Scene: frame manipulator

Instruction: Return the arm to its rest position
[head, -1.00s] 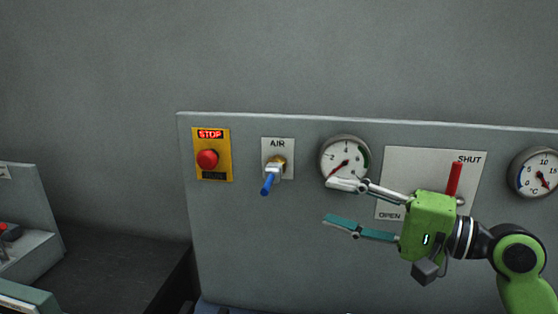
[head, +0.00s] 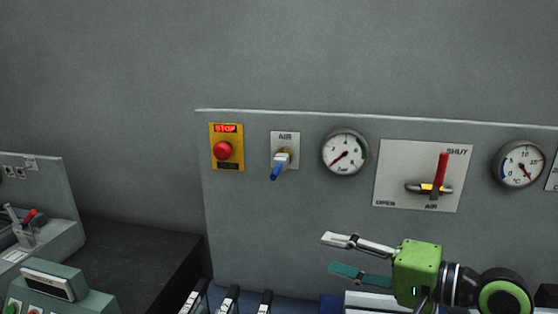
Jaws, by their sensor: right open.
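My right gripper (head: 345,255) is open and empty, with its fingers pointing left. It hangs in front of the lower part of the grey panel (head: 280,210), below the pressure gauge and the red-handled lever, touching neither. Its green body and black wrist come in from the lower right. My left gripper is not in view.
The panel carries a red stop button (head: 222,149), a blue-handled air valve (head: 276,172), a pressure gauge (head: 345,152), an upright red lever (head: 442,169) and a temperature gauge (head: 520,164). Several white-topped levers (head: 229,298) stand below. A dark worktop (head: 125,260) lies left.

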